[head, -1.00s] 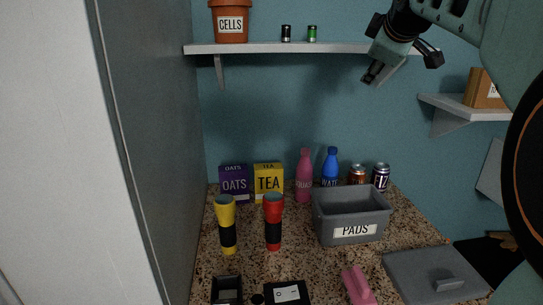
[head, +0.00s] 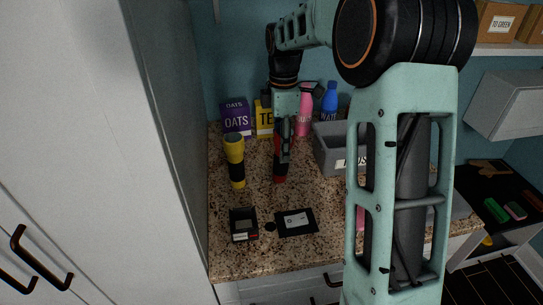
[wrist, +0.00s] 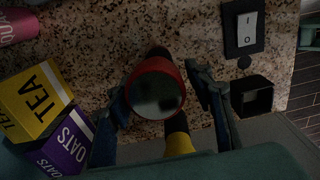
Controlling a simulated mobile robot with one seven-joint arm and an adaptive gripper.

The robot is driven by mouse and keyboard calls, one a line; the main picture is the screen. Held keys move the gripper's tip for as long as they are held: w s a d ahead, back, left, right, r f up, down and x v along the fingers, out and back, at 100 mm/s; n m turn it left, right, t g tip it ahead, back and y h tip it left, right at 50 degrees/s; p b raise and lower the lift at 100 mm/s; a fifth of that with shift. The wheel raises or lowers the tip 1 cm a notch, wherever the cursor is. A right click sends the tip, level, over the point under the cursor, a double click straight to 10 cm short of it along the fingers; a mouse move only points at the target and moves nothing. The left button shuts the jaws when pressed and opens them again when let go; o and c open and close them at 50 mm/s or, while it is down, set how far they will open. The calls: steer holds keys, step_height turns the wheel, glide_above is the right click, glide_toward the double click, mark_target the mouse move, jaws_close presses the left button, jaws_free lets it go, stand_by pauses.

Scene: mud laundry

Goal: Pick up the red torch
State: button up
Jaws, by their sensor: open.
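The red torch (head: 280,179) stands upright on the granite counter, its upper part largely hidden by my gripper in the head view. In the wrist view I look down on its round lens end (wrist: 157,91), ringed in red. My gripper (head: 284,152) is open and points down over the torch. In the wrist view its fingers (wrist: 164,98) lie on either side of the torch head. I cannot tell whether either finger touches it.
A yellow torch (head: 235,162) stands close on the left. Oats (head: 236,119) and tea (head: 264,122) boxes, a pink bottle (head: 305,112) and a blue bottle (head: 330,100) stand behind. A grey bin (head: 330,150) is at right. A black box (head: 243,225) and switch plate (head: 296,222) lie in front.

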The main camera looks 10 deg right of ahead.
step_height(320, 180, down, 7)
steer(key=shift+w+a, duration=0.1)
steer(key=shift+a, duration=0.05)
steer(key=shift+c, duration=0.7)
jaws_close()
